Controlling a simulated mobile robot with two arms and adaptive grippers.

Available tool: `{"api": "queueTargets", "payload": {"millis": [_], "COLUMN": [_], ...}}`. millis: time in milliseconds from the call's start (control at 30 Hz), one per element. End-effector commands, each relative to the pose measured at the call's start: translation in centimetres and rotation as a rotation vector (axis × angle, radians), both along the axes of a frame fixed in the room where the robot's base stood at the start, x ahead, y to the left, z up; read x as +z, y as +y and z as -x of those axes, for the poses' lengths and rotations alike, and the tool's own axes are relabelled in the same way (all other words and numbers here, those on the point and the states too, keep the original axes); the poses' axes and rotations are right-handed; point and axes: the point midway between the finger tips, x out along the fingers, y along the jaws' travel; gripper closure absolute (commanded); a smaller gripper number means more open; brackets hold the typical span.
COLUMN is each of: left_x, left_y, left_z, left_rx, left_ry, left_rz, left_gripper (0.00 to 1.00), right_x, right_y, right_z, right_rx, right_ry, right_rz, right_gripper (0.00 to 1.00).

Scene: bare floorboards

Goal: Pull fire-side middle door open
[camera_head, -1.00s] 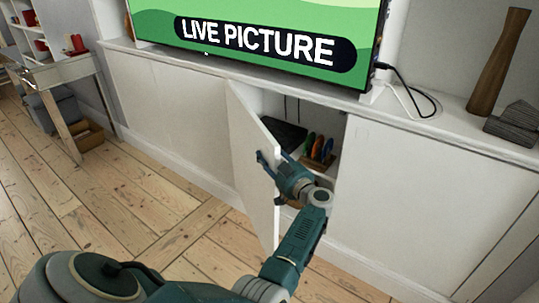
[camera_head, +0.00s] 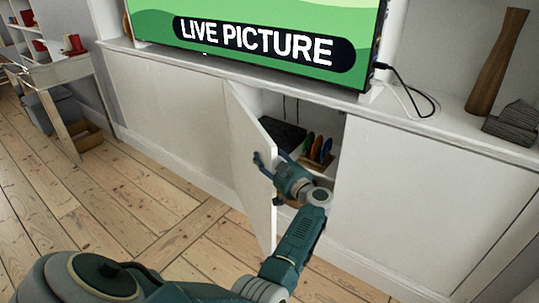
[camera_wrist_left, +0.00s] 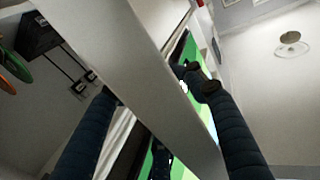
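The middle door (camera_head: 247,165) is a white panel under the television. It stands partly open, swung out from the cabinet. My left gripper (camera_head: 268,167) is at the door's free edge, with one finger showing on the outer face and the rest on the inner side. In the left wrist view the door panel (camera_wrist_left: 135,60) runs diagonally between the two spread dark fingers of the left gripper (camera_wrist_left: 160,110). Whether either finger touches the panel is unclear. My right gripper is not in view.
Inside the open compartment are a black box (camera_head: 283,135) and several coloured discs (camera_head: 318,148) in a rack. Closed white panels flank it. The television (camera_head: 250,35) stands on top. A side table (camera_head: 58,70) is at the left. The floorboards before the door are clear.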

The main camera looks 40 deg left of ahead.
Motion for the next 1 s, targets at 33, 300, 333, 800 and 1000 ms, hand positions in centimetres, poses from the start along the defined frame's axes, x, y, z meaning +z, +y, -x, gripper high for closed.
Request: {"api": "queueTargets", "payload": {"millis": [33,300,333,800,1000], "left_x": [0.2,0.1,0.1,0.0,0.0], "left_y": [2.5,2.4,2.4,1.6,1.2], "left_z": [4.7,4.7,4.7,5.1,5.3], "left_rx": [0.176,0.175,0.174,0.170,0.169], "left_ry": [0.000,0.001,0.001,0.005,0.006], "left_rz": [-0.007,-0.006,-0.006,-0.005,-0.005], "left_gripper": [0.58,0.45,0.45,0.49,0.53], "right_x": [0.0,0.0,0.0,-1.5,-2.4], "right_y": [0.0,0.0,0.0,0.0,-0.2], "right_z": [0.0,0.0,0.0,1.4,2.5], "right_rx": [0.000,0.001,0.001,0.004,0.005], "right_ry": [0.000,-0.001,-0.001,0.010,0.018], "right_rz": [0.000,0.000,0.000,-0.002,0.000], "right_gripper": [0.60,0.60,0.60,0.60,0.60]}}
